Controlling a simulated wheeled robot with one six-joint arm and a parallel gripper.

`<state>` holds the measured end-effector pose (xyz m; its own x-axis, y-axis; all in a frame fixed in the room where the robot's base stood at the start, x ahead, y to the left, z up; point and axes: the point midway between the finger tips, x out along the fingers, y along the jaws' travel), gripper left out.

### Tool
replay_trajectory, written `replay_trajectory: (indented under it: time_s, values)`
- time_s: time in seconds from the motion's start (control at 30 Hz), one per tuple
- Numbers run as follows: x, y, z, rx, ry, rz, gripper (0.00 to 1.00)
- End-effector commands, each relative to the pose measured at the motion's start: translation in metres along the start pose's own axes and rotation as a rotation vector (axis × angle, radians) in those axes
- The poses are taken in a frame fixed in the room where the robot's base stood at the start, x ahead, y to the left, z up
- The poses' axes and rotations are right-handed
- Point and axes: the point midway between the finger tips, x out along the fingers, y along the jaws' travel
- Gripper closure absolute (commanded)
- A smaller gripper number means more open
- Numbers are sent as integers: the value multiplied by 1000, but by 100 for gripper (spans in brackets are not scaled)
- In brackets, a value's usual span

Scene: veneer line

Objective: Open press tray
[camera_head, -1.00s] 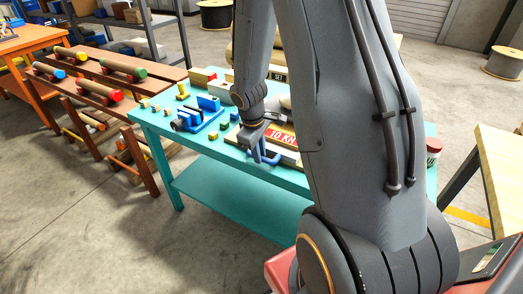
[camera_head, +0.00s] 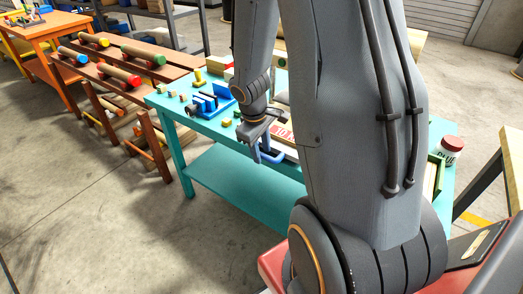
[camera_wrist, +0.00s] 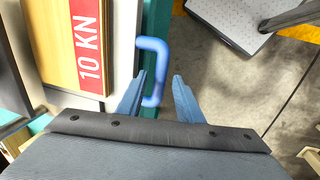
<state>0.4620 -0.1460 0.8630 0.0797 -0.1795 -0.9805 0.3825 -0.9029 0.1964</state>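The press shows a red "10 KN" label (camera_wrist: 88,45) beside a wooden slab (camera_wrist: 58,40) in the wrist view. A blue U-shaped handle (camera_wrist: 154,45) sticks out from the pale front edge of the press tray (camera_wrist: 123,45). My gripper (camera_wrist: 160,75) is open, its two blue-grey fingers spread. The near end of the handle appears between the fingers, closer to the left one; I cannot tell whether they touch. In the head view my gripper (camera_head: 262,148) is at the front edge of the teal table, by the handle; my arm hides much of the press.
The teal table (camera_head: 225,140) carries a blue vise (camera_head: 212,100) and small wooden blocks. A red-lidded jar (camera_head: 451,146) stands at its right end. A brown rack with rollers (camera_head: 118,75) stands at left. The floor in front is clear.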

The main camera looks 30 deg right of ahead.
Motion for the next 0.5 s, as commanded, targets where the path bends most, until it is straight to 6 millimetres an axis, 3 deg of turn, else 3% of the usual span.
replay_trajectory:
  time_s: [0.33,0.5]
  values:
    - [-2,0,1,-2,-2,0,66]
    - [-22,0,0,-1,0,2,66]
